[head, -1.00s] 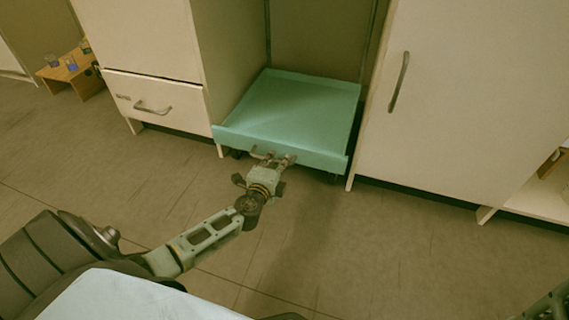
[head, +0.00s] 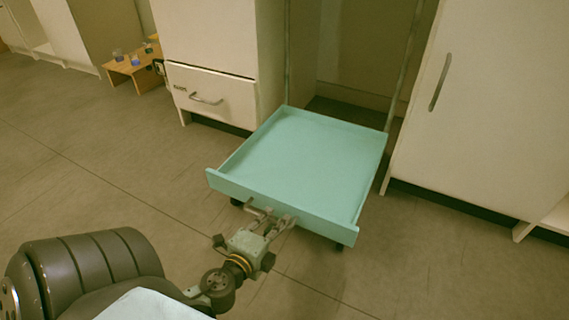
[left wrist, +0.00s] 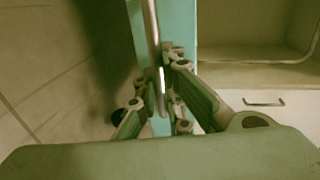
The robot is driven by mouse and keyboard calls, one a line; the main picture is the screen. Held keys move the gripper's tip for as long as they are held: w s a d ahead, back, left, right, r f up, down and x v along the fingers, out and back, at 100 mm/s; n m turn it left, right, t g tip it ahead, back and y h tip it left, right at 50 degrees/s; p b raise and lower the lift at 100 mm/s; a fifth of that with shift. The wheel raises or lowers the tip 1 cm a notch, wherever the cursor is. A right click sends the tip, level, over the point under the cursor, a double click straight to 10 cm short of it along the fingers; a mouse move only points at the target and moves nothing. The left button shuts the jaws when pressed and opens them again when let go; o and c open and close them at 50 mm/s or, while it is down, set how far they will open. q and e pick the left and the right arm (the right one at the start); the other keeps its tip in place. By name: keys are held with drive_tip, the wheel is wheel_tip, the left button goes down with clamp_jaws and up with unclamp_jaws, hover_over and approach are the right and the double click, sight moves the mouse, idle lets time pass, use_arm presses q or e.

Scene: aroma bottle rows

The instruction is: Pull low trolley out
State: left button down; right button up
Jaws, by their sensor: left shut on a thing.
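The low trolley (head: 310,155) is a flat turquoise tray on dark casters. In the head view it stands mostly out in front of the opening between two cream cabinets, and its tray looks empty. My left gripper (head: 270,217) is at its front panel, shut on the trolley's metal handle. In the left wrist view the handle bar (left wrist: 152,40) runs between the fingers (left wrist: 160,85), with the turquoise panel (left wrist: 182,22) behind it. My right gripper is not in view.
A cream drawer cabinet (head: 210,88) stands left of the opening and a tall cabinet door (head: 480,110) stands right. A small wooden table (head: 133,70) with small coloured items is far left. The floor (head: 90,165) left and in front is clear.

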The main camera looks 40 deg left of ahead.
use_arm(q)
drive_tip(key=shift+f+v, duration=0.2)
drive_tip(key=shift+v, duration=0.9)
drive_tip(key=c, duration=1.8)
unclamp_jaws()
drive_tip(key=shift+c, duration=0.2)
